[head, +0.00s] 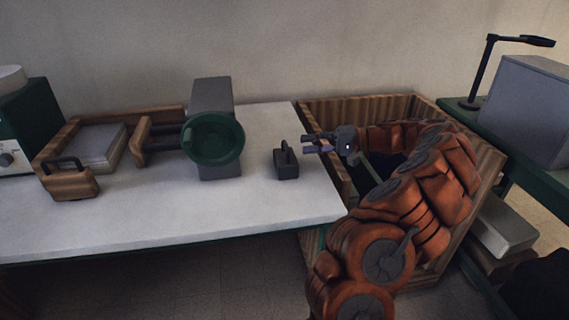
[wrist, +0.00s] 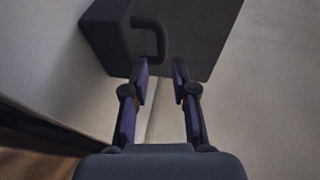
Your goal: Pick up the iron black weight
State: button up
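The iron black weight (head: 287,166) is a small dark block with a loop handle on top. It stands upright near the right end of the white table (head: 270,205). In the wrist view the weight (wrist: 190,30) fills the top, with its handle (wrist: 152,38) just ahead of the fingers. My gripper (head: 306,144) is just right of the weight in the head view, at about handle height. In the wrist view my gripper (wrist: 160,72) is open, with an empty gap between the fingertips. The fingertips appear short of the handle; contact cannot be made out.
A green round-faced device (head: 213,138) stands left of the weight. A wooden crate (head: 470,190) adjoins the table's right edge, under my arm. The table front is clear.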

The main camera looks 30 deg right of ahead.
aim_at(286, 144)
jog(key=shift+x, duration=3.6)
jog(key=shift+s+a, duration=0.15)
jog(key=shift+c, duration=0.4)
grip_shut()
jog(key=shift+r, duration=0.15)
